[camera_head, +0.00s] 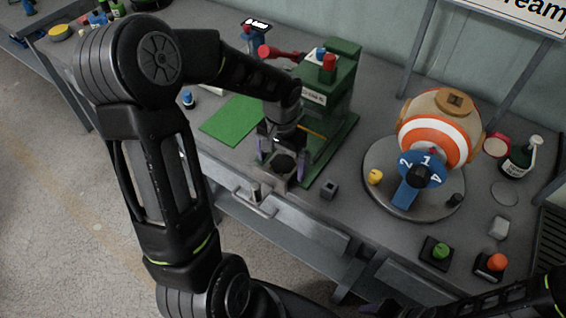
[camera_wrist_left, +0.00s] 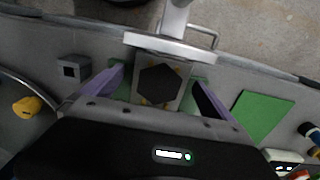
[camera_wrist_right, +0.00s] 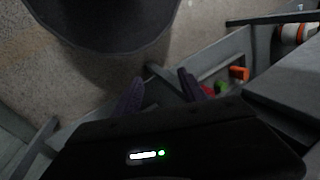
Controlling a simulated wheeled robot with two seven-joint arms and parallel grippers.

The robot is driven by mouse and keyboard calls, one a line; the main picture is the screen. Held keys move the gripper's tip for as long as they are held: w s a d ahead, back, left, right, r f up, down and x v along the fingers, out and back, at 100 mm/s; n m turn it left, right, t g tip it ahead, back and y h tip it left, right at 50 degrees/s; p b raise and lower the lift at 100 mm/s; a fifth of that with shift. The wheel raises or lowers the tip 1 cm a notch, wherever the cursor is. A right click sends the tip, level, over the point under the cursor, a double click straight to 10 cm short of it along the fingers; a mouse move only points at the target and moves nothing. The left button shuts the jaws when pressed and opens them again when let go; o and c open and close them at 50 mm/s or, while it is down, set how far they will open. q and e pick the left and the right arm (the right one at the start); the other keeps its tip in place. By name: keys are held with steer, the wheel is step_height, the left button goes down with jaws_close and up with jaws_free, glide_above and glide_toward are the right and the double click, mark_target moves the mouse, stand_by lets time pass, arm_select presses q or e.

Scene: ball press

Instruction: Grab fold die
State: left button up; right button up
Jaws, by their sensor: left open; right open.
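My left gripper (camera_head: 281,168) is open and points down at the front of the green press (camera_head: 340,95). In the left wrist view its purple fingers (camera_wrist_left: 160,88) stand on either side of a grey metal piece with a dark hexagonal recess (camera_wrist_left: 160,83); whether they touch it is unclear. A small grey block with a square hole (camera_head: 329,188) sits on the bench right of this gripper; it also shows in the left wrist view (camera_wrist_left: 74,68). I cannot tell which piece is the fold die. My right gripper (camera_wrist_right: 160,88) is open and empty, away from these pieces.
A green mat (camera_head: 232,121) lies left of the press. A round turntable (camera_head: 385,192) with a numbered blue dial (camera_head: 421,168) and an orange-white ball (camera_head: 438,135) stands to the right. Green (camera_head: 440,251) and orange (camera_head: 496,262) buttons sit near the front edge.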

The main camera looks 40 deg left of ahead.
arm_select(q)
steer(key=shift+c, duration=0.2)
stand_by(0.4)
steer(key=c, duration=1.7)
